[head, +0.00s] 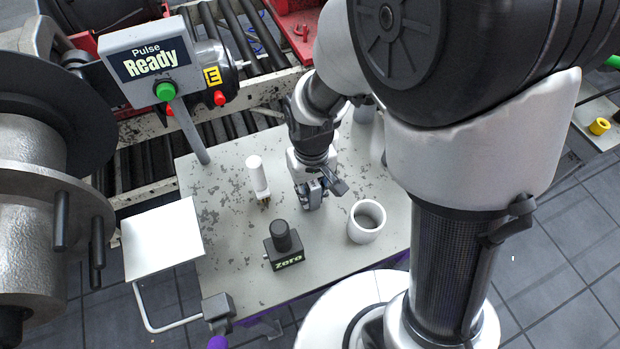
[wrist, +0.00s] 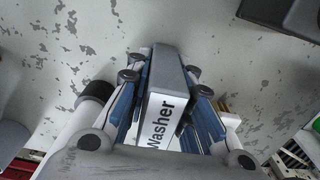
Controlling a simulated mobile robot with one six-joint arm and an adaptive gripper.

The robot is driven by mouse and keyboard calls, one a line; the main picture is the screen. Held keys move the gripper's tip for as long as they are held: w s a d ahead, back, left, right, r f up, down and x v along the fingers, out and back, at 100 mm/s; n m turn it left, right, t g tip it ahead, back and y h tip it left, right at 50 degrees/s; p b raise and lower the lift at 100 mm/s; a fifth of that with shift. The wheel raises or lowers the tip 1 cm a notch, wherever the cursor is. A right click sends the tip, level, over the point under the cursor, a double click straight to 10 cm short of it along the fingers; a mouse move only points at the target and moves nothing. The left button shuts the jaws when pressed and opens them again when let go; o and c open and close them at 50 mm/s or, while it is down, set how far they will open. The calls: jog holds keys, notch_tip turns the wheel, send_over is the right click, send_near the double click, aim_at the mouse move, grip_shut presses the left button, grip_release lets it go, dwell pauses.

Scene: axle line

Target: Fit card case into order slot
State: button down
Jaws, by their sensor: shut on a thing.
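My gripper (head: 312,196) is low over the worn grey tabletop, right of a white cylinder. In the wrist view my gripper (wrist: 162,82) is shut on a grey box-shaped case (wrist: 166,68) with a white end face lettered "Washer". The blue-lined fingers press on its two sides. The case is mostly hidden by the gripper in the head view, and I cannot tell whether it touches the table. I cannot make out an order slot in either view.
On the table (head: 232,278) are the white cylinder (head: 258,176), a dark "Zero" block with a knob (head: 284,246) and a white cup (head: 366,222). A "Pulse Ready" sign (head: 150,62) stands at the back left. A white side panel (head: 162,240) is at left.

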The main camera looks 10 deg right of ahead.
jog(key=c, duration=1.8)
grip_release()
jog(key=shift+f, duration=0.2)
jog(key=o, duration=0.4)
jog(key=shift+r, duration=0.1)
